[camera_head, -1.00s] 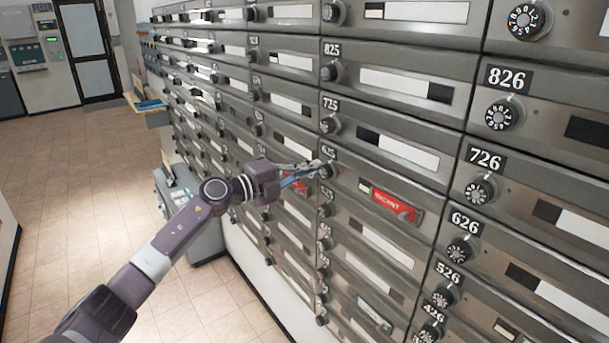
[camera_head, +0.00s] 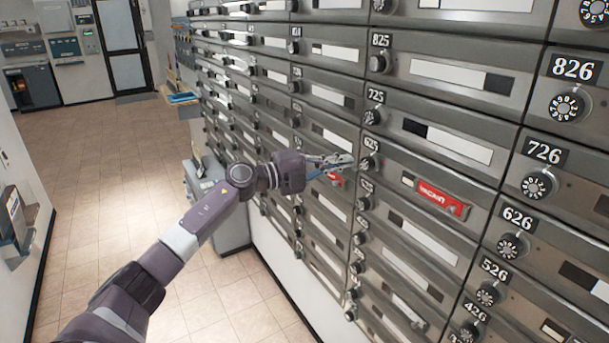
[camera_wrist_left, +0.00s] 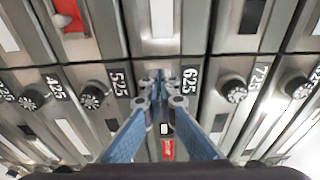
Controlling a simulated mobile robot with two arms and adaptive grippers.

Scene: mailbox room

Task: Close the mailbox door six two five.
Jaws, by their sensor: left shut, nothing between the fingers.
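Mailbox door 625 (camera_head: 441,198) is in the middle right of the head view, with a red VACANT tag in its slot. It looks about level with its neighbours; I cannot tell whether a small gap remains at its edge. My left gripper (camera_head: 347,162) is shut and empty at the left end of this door, by its dial knob (camera_head: 367,163). I cannot tell whether it touches. In the left wrist view the blue fingers (camera_wrist_left: 163,84) meet beside the 625 label (camera_wrist_left: 190,80) and hide the knob. My right gripper is not in view.
Neighbouring doors with protruding knobs surround it: door 725 (camera_head: 450,142) above and door 626 (camera_head: 575,270) to the right. Another red tag (camera_head: 335,180) shows behind the gripper. The tiled floor (camera_head: 115,165) at left is open.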

